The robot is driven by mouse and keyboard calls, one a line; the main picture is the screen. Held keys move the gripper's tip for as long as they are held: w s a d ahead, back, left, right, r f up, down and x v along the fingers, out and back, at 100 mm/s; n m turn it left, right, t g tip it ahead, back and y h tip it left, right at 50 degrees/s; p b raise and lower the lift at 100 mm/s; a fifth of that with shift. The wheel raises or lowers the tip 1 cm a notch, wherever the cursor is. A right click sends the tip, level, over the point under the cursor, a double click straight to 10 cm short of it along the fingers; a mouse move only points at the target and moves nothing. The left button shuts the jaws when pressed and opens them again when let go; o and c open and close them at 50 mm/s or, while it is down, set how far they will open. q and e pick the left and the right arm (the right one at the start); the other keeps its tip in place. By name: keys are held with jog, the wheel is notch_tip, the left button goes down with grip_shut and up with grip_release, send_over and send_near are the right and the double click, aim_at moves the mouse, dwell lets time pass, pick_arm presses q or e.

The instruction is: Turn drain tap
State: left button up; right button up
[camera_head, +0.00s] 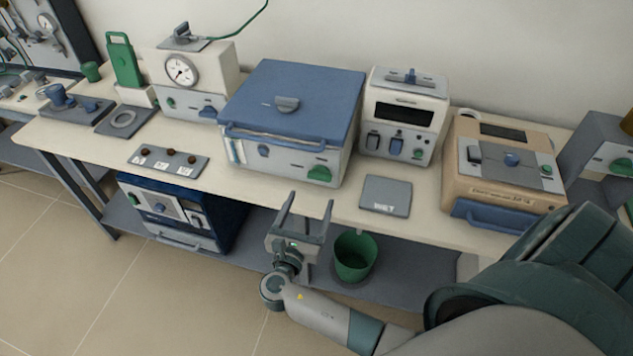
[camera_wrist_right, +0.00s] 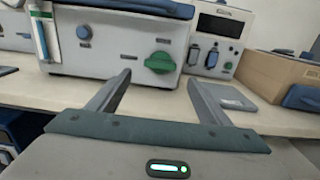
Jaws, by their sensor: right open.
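The drain tap looks to be the green knob (camera_head: 320,173) low on the right of the front of a white bath with a blue lid (camera_head: 305,92). The same green knob (camera_wrist_right: 160,62) shows in the right wrist view, just beyond and between the fingertips. My right gripper (camera_head: 308,200) is open and empty, in front of the table edge and short of the knob. Its fingers also show in the right wrist view (camera_wrist_right: 158,80), apart from the knob. My left gripper is in neither view.
A grey pad marked WET (camera_head: 386,196) lies right of the bath. A green bucket (camera_head: 355,256) stands on the lower shelf below the table edge. A white unit (camera_head: 403,115) and a tan box (camera_head: 505,170) stand to the right. A plate with several dark spots (camera_head: 168,162) lies left.

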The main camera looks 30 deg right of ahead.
aim_at(319, 180)
jog(key=p+x, duration=0.1)
jog(key=x, duration=0.6)
jog(key=c, duration=1)
